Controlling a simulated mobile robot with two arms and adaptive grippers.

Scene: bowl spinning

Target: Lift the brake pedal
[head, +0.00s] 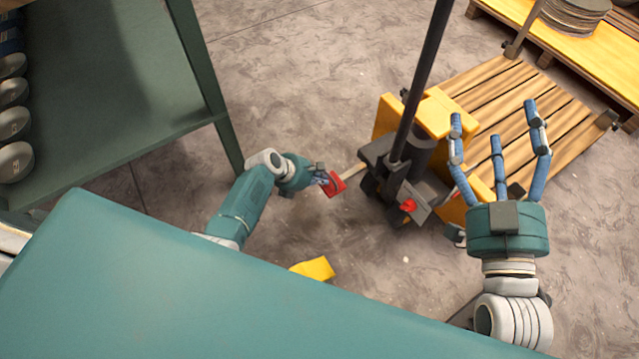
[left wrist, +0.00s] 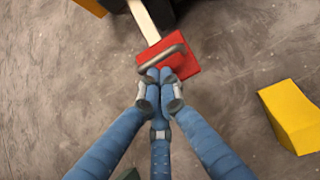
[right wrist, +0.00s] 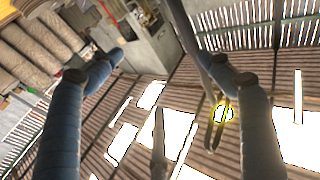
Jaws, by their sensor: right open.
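The brake pedal is a red plate (head: 335,184) at the end of a pale bar, low beside the pallet jack (head: 424,150). In the left wrist view the red pedal (left wrist: 184,66) has a grey loop handle (left wrist: 160,57) across it. My left gripper (head: 324,180) has its fingers drawn together at the pedal. The fingertips (left wrist: 160,76) meet at the grey handle, shut on it as it appears; the exact contact is partly hidden by the fingers. My right gripper (head: 499,127) is open and empty, fingers spread, raised in front of the pallet.
A wooden pallet (head: 530,105) lies behind the jack, and another loaded pallet (head: 590,50) stands at the upper right. A yellow block (head: 313,268) is on the floor.

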